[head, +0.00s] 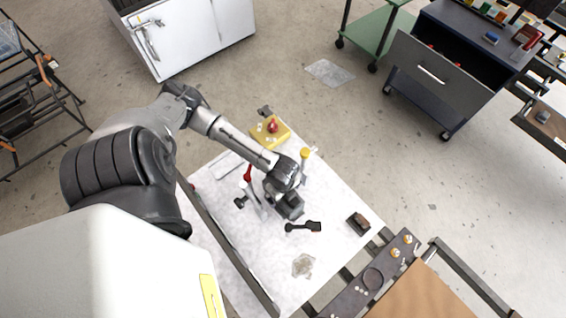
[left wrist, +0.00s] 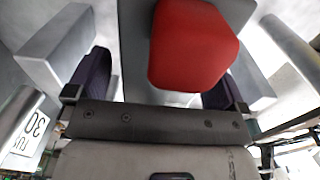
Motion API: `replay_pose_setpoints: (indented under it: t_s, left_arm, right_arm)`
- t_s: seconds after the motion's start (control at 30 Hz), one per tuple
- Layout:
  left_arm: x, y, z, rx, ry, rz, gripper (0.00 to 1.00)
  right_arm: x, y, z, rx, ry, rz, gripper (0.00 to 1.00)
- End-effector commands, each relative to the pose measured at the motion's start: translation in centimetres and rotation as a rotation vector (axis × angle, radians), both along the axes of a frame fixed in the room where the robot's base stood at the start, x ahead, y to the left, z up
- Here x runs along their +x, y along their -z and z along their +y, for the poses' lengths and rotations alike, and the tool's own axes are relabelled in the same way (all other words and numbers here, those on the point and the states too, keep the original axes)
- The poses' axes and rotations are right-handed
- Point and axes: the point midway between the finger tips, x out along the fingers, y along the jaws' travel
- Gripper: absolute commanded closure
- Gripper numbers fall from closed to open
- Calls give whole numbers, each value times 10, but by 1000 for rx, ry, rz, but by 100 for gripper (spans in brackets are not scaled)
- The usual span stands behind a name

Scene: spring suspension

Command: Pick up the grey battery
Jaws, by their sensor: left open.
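I cannot surely pick out the grey battery in either view. My left gripper (head: 289,207) is over the middle of the white table, with its hand partly hidden below the wrist. In the left wrist view my left gripper (left wrist: 158,84) is open, its dark pads wide apart. A red rounded block (left wrist: 193,45) shows large and close between the pads, with visible gaps at the sides. I cannot tell its exact depth. My right gripper is not in view.
The white table (head: 325,205) carries a yellow box (head: 270,134), a red-handled tool (head: 248,172), a black tool (head: 303,227) and a dark block with a brown top (head: 359,222). Its right part has bare room. A dark drawer cabinet (head: 440,75) stands beyond.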

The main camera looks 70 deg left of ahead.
Motion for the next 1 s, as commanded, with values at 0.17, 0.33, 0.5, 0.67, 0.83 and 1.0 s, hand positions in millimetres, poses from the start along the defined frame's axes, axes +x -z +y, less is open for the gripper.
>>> replay_pose_setpoints:
  t_s: [0.17, 0.33, 0.5, 0.67, 0.83, 1.0]
  left_arm:
    - [0, 0, 0, 0, 0, 0, 1]
    - [0, 0, 0, 1, 0, 0, 13]
    - [0, 0, 0, 1, 0, 0, 29]
    - [0, 0, 0, 1, 0, 0, 44]
    - [0, 0, 0, 1, 0, 0, 60]
    - [0, 0, 0, 1, 1, 0, 77]
  right_arm:
    - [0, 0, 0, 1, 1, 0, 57]
    - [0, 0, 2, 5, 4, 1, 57]
    - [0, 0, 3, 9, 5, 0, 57]
    - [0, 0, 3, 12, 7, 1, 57]
    - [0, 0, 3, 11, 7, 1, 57]
    - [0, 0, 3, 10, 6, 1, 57]
